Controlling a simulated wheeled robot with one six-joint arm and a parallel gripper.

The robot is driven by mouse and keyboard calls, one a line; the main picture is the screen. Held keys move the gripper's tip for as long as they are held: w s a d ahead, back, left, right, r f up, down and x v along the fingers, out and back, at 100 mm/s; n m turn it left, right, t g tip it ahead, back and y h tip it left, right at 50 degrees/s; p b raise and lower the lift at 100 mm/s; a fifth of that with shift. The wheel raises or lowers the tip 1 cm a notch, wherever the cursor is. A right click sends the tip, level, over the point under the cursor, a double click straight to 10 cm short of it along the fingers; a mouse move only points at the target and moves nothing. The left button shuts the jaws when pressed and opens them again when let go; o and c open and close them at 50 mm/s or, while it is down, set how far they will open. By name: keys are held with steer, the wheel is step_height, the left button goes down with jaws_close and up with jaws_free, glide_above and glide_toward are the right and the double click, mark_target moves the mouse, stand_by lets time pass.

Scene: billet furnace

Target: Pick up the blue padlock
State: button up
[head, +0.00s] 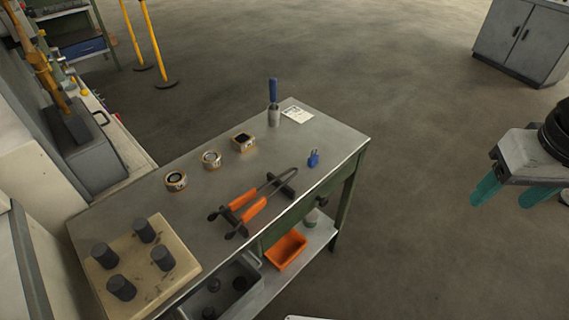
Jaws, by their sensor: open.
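The blue padlock (313,158) stands on the grey top of the workbench (330,142), near its right front edge. It is to the right of a pair of tongs with orange grips (253,208) and apart from them. My gripper (504,201) is at the right edge of the head view, with teal fingers spread apart and nothing between them. It is well to the right of the padlock, off the bench.
A blue-handled tool in a metal cup (273,103), a white card (297,115), several small ring-like pieces (211,159) and a block with dark cylinders (137,265) share the benchtop. An orange bin (286,251) is below. Open floor lies right of the bench.

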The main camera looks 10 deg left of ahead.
steer(key=w+a+f+n+t, duration=0.1)
steer(key=w+f+n+t, duration=0.15)
steer(key=w, duration=0.55)
steer(key=w+a+f+n+t, duration=0.15)
steer(key=w+f, duration=0.25)
steer(key=w, duration=0.5)
steer(key=w+a+f+n+t, duration=0.15)
steer(key=w+f, duration=0.25)
steer(key=w, duration=0.4)
steer(key=n+y, duration=0.5)
steer(key=y, duration=0.6)
glide_toward(316, 158)
steer(key=x, duration=0.4)
steer(key=shift+t, duration=0.45)
steer(key=x, duration=0.7)
steer(key=shift+s+a+f, duration=0.1)
steer(key=shift+s+f, duration=0.05)
steer(key=shift+s, duration=0.05)
steer(key=shift+c, duration=0.4)
steer(key=c, duration=1)
